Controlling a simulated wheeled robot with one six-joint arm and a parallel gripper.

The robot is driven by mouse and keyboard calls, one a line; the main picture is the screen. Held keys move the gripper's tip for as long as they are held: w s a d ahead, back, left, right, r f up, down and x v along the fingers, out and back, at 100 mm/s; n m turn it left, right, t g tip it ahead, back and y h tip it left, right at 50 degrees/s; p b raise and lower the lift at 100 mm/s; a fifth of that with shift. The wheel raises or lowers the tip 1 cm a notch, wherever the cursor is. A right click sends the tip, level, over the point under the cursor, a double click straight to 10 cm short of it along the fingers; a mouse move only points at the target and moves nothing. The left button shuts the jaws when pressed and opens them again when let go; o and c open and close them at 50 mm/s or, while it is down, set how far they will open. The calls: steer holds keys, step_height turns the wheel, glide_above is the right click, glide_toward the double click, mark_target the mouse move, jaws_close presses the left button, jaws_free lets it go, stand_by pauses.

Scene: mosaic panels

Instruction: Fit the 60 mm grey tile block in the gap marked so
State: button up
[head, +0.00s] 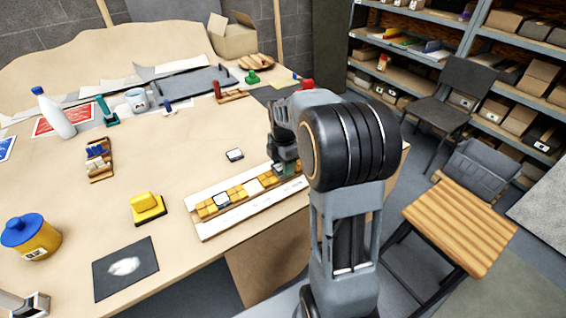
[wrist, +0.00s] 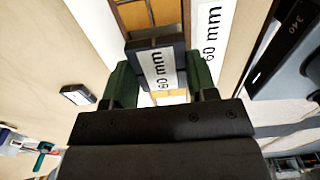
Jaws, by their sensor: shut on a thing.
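My gripper (head: 284,166) is at the right part of the mosaic panel (head: 205,233), close above it. In the wrist view my gripper (wrist: 161,84) has its green fingers shut on the dark-edged grey tile block (wrist: 158,66), whose pale label reads 60 mm. The panel's white border also bears a printed 60 mm mark (wrist: 210,32), beside the held block. Orange-yellow tiles (wrist: 134,16) show just beyond the block. The block hides the panel under it, so I cannot tell whether it is seated or above the gap. In the head view my arm and gripper mostly hide it.
A small loose dark-edged block (head: 235,155) lies behind the panel; it also shows in the wrist view (wrist: 77,95). A yellow tool (head: 148,206), a blue-lidded jar (head: 30,238) and a dark mat (head: 126,268) stand to the left. The table between them is clear.

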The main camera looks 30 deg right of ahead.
steer(key=shift+f+b, duration=0.6)
steer(key=shift+f, duration=0.4)
steer(key=o, duration=1)
steer(key=shift+o, duration=0.2)
steer(key=shift+r, duration=0.1)
step_height(320, 180, up, 14)
steer(key=shift+p, duration=0.45)
